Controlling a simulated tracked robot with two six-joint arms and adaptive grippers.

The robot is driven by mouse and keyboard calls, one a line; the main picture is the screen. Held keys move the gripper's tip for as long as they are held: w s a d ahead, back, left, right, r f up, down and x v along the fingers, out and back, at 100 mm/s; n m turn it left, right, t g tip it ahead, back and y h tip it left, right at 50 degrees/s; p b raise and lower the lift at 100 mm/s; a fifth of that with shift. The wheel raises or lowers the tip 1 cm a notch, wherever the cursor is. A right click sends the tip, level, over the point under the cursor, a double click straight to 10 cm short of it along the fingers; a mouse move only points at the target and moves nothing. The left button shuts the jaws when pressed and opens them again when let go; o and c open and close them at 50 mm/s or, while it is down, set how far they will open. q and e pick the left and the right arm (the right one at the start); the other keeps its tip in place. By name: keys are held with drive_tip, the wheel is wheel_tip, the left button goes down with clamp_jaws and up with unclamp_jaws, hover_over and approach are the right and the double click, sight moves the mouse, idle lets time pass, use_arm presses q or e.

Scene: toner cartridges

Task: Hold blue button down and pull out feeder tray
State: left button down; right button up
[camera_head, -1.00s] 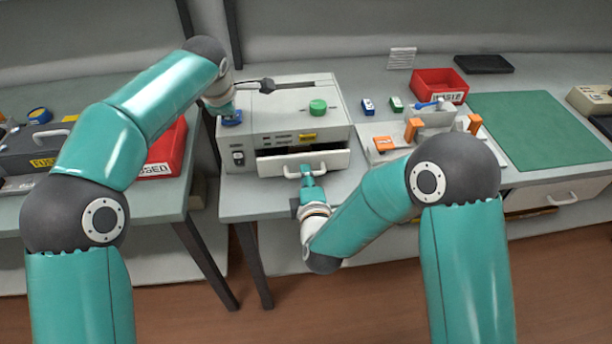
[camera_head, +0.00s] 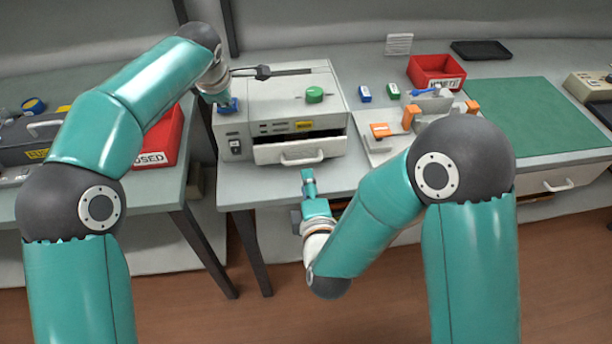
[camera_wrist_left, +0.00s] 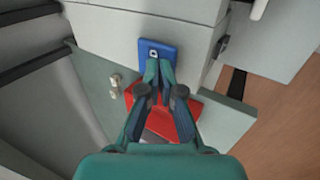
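The grey-white machine (camera_head: 285,95) stands on the bench with a blue button (camera_head: 228,106) at its left side. The button also shows in the left wrist view (camera_wrist_left: 157,46). My left gripper (camera_wrist_left: 160,65) is shut and empty, its tips at the button's near edge; contact and how far the button is pressed cannot be told. The white feeder tray (camera_head: 270,152) is partly out, with a dark gap above its front. Its handle (camera_head: 302,161) is clear of my right gripper (camera_head: 308,174), which is just in front of and below it; its finger opening is unclear.
A green knob (camera_head: 314,95) sits on the machine's top. A red bin (camera_head: 158,140) is on the left bench, another red bin (camera_head: 435,72) behind right. Orange-handled parts (camera_head: 380,130) stand right of the machine.

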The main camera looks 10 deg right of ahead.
use_arm(q)
drive_tip(key=shift+s+f, duration=0.1)
drive_tip(key=shift+f, duration=0.1)
wheel_tip(320, 180, up, 9)
drive_tip(key=p, duration=0.7)
drive_tip(key=shift+r+p, duration=0.15)
drive_tip(key=shift+p, duration=0.2)
idle(0.5)
